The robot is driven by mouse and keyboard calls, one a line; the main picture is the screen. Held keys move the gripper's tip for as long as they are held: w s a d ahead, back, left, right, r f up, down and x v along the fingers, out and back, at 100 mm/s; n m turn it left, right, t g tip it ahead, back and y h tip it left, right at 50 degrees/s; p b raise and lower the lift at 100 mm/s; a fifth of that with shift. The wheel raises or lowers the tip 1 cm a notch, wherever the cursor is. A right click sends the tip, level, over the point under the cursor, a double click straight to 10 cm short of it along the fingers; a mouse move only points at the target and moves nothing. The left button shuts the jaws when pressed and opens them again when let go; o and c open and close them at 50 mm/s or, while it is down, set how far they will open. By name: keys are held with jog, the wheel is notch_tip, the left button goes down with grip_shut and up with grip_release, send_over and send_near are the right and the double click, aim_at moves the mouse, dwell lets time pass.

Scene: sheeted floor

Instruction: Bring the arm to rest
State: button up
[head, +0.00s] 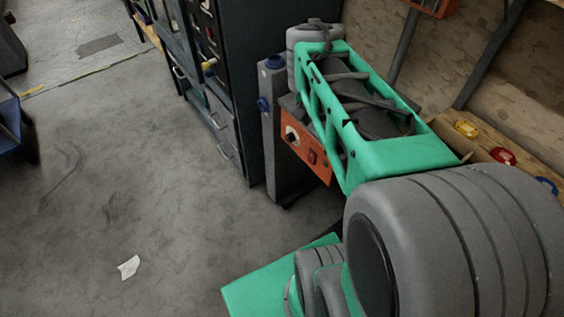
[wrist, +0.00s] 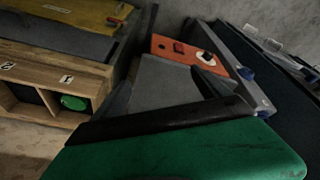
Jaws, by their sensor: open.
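My gripper (wrist: 165,82) shows in the wrist view, beyond the green housing and black bar at the bottom of the picture. Its dark fingers stand apart, with a plain grey surface visible between them. I see nothing held. In the head view my green and grey arm is folded across the right side, and I cannot make out the gripper there.
An orange panel (head: 305,150) with a knob and switch is close behind my arm; it also shows in the wrist view (wrist: 197,54). A grey post (head: 271,130) and dark cabinet (head: 232,60) stand beside it. A wooden shelf (wrist: 60,75) is left in the wrist view. Floor (head: 110,190) at left is mostly clear, with a paper scrap (head: 129,267).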

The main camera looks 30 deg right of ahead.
jog(key=s+a+f+n+y, duration=0.1)
jog(key=a+f+n, duration=0.1)
jog(key=a, duration=0.4)
jog(key=s+a+f+n+t+y, duration=0.1)
jog(key=a+n, duration=0.3)
jog(key=a, duration=0.2)
jog(key=s+a+f+n+y, duration=0.1)
jog(key=a+f+n, duration=0.1)
jog(key=a+n, duration=0.2)
jog(key=shift+a+f, duration=0.3)
jog(key=shift+a, duration=0.8)
notch_tip(320, 180, up, 4)
jog(key=p, duration=0.2)
jog(key=shift+f+t+p, duration=0.25)
jog(key=shift+t+p, duration=0.05)
jog(key=shift+p, duration=0.1)
